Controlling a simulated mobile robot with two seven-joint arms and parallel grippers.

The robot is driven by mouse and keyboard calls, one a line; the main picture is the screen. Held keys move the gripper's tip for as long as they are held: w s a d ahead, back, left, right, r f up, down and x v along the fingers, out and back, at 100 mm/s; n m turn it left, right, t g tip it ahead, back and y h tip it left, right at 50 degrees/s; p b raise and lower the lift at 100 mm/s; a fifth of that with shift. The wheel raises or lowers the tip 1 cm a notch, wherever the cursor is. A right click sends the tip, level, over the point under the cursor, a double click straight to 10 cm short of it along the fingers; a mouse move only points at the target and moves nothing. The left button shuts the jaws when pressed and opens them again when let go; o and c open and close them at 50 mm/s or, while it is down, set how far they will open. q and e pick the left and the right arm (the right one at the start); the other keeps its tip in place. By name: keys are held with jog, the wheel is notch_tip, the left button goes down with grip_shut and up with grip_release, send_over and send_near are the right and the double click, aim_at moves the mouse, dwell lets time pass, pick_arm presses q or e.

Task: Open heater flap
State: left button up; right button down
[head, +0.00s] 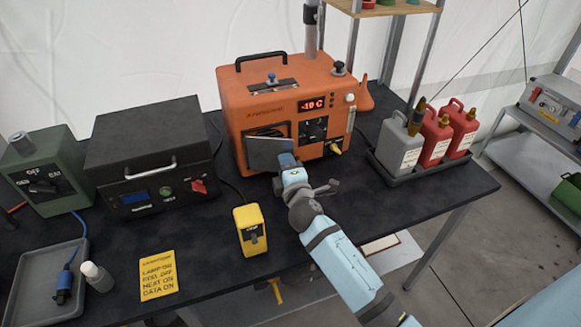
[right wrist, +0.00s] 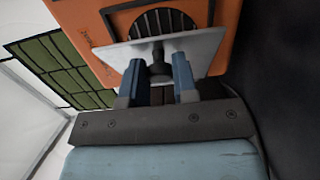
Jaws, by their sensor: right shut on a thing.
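My right gripper (head: 287,160) is at the flap's right side. In the right wrist view, the blue fingers (right wrist: 158,75) are closed around a dark knob on the pale flap (right wrist: 208,46). A dark round grille (right wrist: 158,20) shows behind the flap. The fingertips partly hide the knob. My left gripper is not in view.
A black box (head: 150,150) with a handle stands left of the heater. A yellow device (head: 250,230) stands in front, near my right arm. Red and grey canisters (head: 400,148) stand in a tray at the right. A yellow note (head: 158,274) lies at the front left.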

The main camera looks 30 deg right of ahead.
jog(key=shift+s+a+m+h+b, duration=0.3)
jog(key=shift+a+m+h+b, duration=0.15)
jog(key=shift+h, duration=0.25)
jog(key=c, duration=0.9)
grip_release()
jog(key=shift+d, duration=0.1)
